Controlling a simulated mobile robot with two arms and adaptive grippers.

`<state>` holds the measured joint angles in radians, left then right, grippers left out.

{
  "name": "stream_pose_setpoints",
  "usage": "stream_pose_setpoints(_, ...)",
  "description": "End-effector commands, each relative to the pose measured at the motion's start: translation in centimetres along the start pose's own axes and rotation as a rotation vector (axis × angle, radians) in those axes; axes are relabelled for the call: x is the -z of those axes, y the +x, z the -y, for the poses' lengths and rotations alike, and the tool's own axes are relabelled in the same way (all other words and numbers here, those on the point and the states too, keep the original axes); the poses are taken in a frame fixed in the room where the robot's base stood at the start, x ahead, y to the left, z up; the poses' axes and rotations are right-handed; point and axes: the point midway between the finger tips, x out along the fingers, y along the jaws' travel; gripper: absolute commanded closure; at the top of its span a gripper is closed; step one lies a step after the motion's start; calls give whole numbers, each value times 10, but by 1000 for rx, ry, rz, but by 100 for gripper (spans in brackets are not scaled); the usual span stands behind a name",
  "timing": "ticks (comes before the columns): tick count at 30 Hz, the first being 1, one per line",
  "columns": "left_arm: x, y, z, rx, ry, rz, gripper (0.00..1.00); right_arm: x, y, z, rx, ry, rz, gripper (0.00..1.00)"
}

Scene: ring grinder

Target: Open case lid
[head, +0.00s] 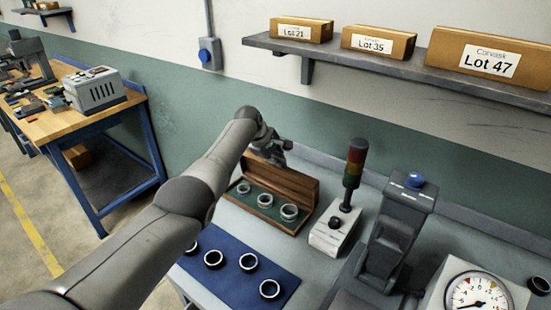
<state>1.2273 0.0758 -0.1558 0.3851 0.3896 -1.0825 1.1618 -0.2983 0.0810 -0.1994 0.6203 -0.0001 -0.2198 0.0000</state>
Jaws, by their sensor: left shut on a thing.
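The wooden case (262,219) stands on the grey bench with its lid (298,182) raised and standing up along the back side. Inside, on a green lining, sit three metal rings (289,212). My left arm reaches in from the left, and my left gripper (284,150) is at the upper edge of the lid, shut on it. The fingertips are small and partly hidden, so the exact grip is hard to see. My right gripper is not in view.
A blue mat (232,279) with several dark-edged rings lies in front of the case, partly behind my arm.

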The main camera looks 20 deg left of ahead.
Motion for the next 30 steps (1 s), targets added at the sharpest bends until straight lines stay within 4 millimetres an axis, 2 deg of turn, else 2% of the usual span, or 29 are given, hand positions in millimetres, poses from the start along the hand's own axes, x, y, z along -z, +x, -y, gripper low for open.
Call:
stream_pose_setpoints(19, 2, -1, -2, -4, -7, -3, 100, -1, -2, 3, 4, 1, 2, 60)
stream_pose_setpoints(20, 2, -1, -2, -4, -7, -3, 88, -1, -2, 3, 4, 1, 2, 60)
stream_pose_setpoints(24, 1, -1, -1, -3, -5, -2, 70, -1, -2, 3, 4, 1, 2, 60)
stream_pose_setpoints(30, 1, 0, 0, -1, -3, -2, 68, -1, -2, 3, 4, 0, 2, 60)
